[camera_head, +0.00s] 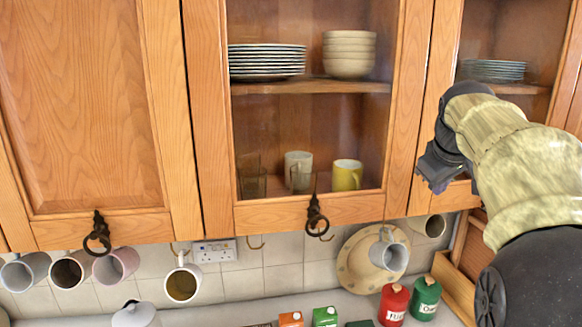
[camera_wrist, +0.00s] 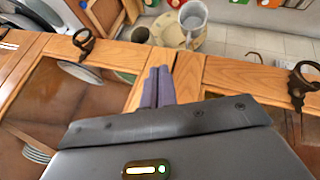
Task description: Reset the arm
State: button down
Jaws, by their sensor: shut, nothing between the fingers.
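My gripper (camera_head: 437,182) is at the right in the head view, at the end of my raised arm. It is in front of the cabinet frame between the middle glass door and the right glass door. In the wrist view my gripper (camera_wrist: 158,88) shows its two purple-grey fingers together, with nothing between them. The lower edge of the wooden cabinet (camera_wrist: 240,76) lies beyond the fingers. I cannot tell whether the fingertips touch the wood.
Wooden wall cabinets have dark ring handles (camera_head: 316,215). Behind glass stand plates (camera_head: 266,62), bowls (camera_head: 348,54) and a yellow mug (camera_head: 347,175). Mugs hang below, such as a white one (camera_head: 182,282). Red (camera_head: 394,304) and green (camera_head: 425,297) canisters stand on the counter.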

jog(key=s+a+f+m+g+y+b, duration=0.1)
jog(key=a+f, duration=0.5)
jog(key=f, duration=0.5)
jog(key=s+a+f+m+g+y+b, duration=0.15)
jog(key=a+f, duration=0.35)
jog(key=f, duration=0.6)
jog(key=s+a+f, duration=0.4)
jog(key=s+f, duration=0.3)
jog(key=s+a+f+g, duration=0.1)
jog(key=s+a+f, duration=0.3)
jog(key=s+f, duration=0.2)
notch_tip(320, 180, down, 2)
jog(key=shift+s+f+m+y+b, duration=0.15)
jog(key=shift+s+m+y+b, duration=0.2)
jog(key=shift+s+m+b, duration=0.1)
jog(key=shift+w, duration=0.1)
